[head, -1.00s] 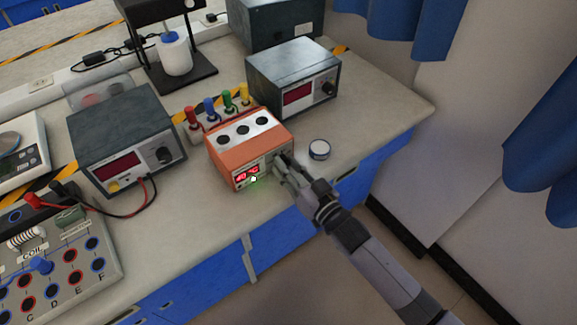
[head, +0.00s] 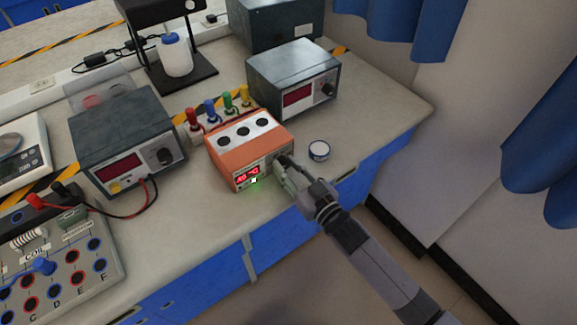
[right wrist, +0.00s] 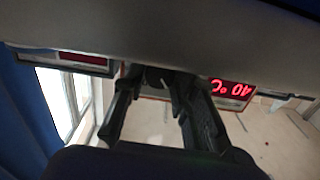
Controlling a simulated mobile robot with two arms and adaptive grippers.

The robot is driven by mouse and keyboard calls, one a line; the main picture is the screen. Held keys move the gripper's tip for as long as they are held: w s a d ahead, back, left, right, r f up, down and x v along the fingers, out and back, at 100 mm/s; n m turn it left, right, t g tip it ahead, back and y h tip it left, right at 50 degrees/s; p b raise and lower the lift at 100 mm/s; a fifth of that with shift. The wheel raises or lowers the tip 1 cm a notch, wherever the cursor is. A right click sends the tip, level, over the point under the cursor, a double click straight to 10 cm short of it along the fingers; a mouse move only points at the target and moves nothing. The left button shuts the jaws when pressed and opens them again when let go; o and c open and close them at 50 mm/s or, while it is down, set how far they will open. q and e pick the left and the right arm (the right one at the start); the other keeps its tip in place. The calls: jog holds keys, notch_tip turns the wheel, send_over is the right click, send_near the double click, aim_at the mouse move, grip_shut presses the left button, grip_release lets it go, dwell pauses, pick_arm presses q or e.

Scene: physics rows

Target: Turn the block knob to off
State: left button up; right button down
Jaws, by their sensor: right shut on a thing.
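The orange block heater (head: 222,157) stands on the bench with a white top strip holding several dark wells. Its red display (head: 247,174) is lit, and in the right wrist view the display (right wrist: 231,89) reads 40 °C upside down. A small green light glows below it. My right gripper (head: 281,164) is at the right part of the heater's front face, shut on the dark knob (right wrist: 158,78), which sits between the fingers in the right wrist view. In the head view the fingers hide the knob. My left gripper is not in view.
A grey meter (head: 293,75) stands behind the heater, and another (head: 125,140) stands to its left. Several coloured tubes (head: 217,105) stand behind it. A small round lidded pot (head: 319,150) is right of my gripper. The bench front edge is close below.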

jog(key=n, duration=0.3)
jog(key=shift+n, duration=0.3)
jog(key=shift+n+p, duration=0.35)
jog(key=shift+n, duration=1.35)
jog(key=c, duration=1.3)
grip_release()
jog(key=shift+f, duration=0.1)
